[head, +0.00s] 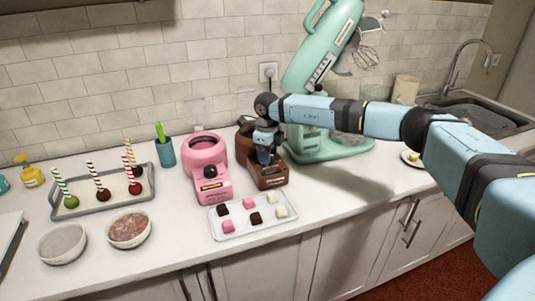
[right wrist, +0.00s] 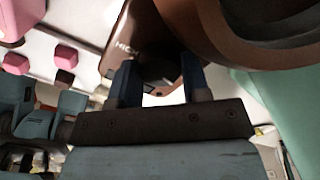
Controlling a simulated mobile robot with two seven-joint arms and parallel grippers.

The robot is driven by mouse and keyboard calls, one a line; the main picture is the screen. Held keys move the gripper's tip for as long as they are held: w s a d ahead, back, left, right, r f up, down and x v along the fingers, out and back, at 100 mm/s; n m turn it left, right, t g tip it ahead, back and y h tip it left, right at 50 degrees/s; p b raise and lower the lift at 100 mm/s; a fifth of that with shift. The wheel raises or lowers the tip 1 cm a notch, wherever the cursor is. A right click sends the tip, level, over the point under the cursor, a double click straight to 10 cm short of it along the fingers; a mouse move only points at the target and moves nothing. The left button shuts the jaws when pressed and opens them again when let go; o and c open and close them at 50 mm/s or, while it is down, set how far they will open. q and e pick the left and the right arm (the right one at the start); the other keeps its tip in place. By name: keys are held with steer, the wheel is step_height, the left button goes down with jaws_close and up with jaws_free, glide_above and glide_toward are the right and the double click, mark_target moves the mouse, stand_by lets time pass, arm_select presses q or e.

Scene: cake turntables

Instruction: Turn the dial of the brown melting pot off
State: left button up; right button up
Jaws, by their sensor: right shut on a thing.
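The brown melting pot (head: 271,181) stands on the white counter, right of the pink melting pot (head: 207,153). My right gripper (head: 265,158) reaches in over its front and hides the dial and much of the pot in the head view. In the right wrist view the brown pot (right wrist: 217,28) fills the upper part, with the lettering "HIGH" on its front. There the two blue fingers of my right gripper (right wrist: 158,80) are shut on the dark dial (right wrist: 157,68). The dial's setting cannot be read. My left gripper is not in view.
A tray of small sweets (head: 240,219) lies just in front of both pots. The green stand mixer (head: 318,72) stands close behind and right of my right gripper. Bowls and a tray of cake pops (head: 102,190) are at left. The counter right of the brown pot is mostly clear.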

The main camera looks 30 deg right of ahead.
stand_by(0.4)
steer(key=o, duration=0.9)
steer(key=shift+r, duration=0.1)
steer(key=shift+o, duration=0.2)
